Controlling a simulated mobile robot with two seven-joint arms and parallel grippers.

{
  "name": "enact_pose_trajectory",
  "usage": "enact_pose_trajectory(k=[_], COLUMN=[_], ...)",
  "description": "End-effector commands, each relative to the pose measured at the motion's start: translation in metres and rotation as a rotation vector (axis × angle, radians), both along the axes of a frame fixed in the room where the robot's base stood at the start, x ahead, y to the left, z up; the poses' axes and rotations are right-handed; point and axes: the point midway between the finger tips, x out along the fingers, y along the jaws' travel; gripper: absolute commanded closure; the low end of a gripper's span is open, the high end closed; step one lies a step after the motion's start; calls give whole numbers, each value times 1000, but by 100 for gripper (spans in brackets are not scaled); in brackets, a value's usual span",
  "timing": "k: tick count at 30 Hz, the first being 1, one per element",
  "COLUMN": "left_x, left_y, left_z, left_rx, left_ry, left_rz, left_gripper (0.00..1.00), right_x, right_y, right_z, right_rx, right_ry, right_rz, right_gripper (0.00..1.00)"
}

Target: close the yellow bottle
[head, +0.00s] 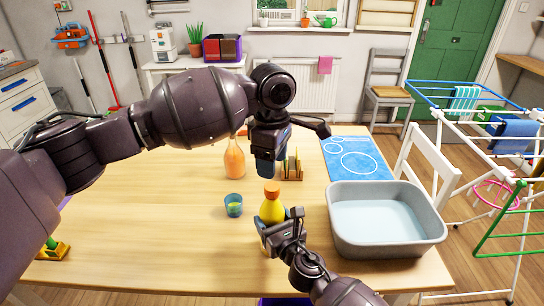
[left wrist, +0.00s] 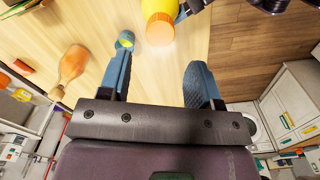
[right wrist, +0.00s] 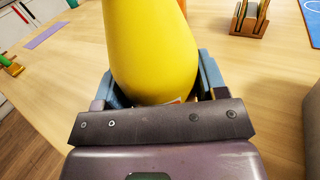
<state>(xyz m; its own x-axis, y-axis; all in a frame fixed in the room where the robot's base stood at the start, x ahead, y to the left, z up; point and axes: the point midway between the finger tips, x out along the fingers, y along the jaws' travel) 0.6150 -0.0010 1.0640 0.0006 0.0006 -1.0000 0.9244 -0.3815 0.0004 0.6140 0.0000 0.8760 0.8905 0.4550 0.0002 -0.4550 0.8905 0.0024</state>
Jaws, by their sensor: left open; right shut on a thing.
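The yellow bottle (head: 272,211) stands upright near the front middle of the table, with an orange cap (head: 271,188) on its top. I cannot tell how tightly the cap sits. My right gripper (head: 281,222) is shut around the bottle's body; the yellow body (right wrist: 152,50) fills the right wrist view and hides the fingertips. My left gripper (head: 268,172) is open and empty, pointing down above the bottle. In the left wrist view the cap (left wrist: 160,31) shows just beyond the gap between the two fingers, apart from them.
A blue glass (head: 233,205) stands left of the bottle. An orange bottle (head: 235,162) and a wooden rack (head: 292,168) stand behind it. A grey basin (head: 384,240) with water fills the table's right front. The table's left part is mostly clear.

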Motion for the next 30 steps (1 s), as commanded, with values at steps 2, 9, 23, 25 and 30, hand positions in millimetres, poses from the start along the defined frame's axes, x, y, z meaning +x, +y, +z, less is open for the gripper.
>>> enact_pose_trajectory(k=[2,9,23,25,30], left_x=[0,-1,0,0,0], left_y=[0,0,0,0,0], left_z=[-10,-44,-73,-73,-73], left_rx=[3,2,1,1,1], left_ry=[2,2,1,1,1], left_rz=[0,-1,-2,-2,-2], left_gripper=[42,42,42,42,48], right_x=[0,0,0,0,0], right_y=[0,0,0,0,0], right_z=[0,0,0,0,0], right_rx=[0,0,0,0,0], right_ry=[1,1,1,1,1], right_rz=[0,0,0,0,0], right_gripper=[100,100,100,100,100])
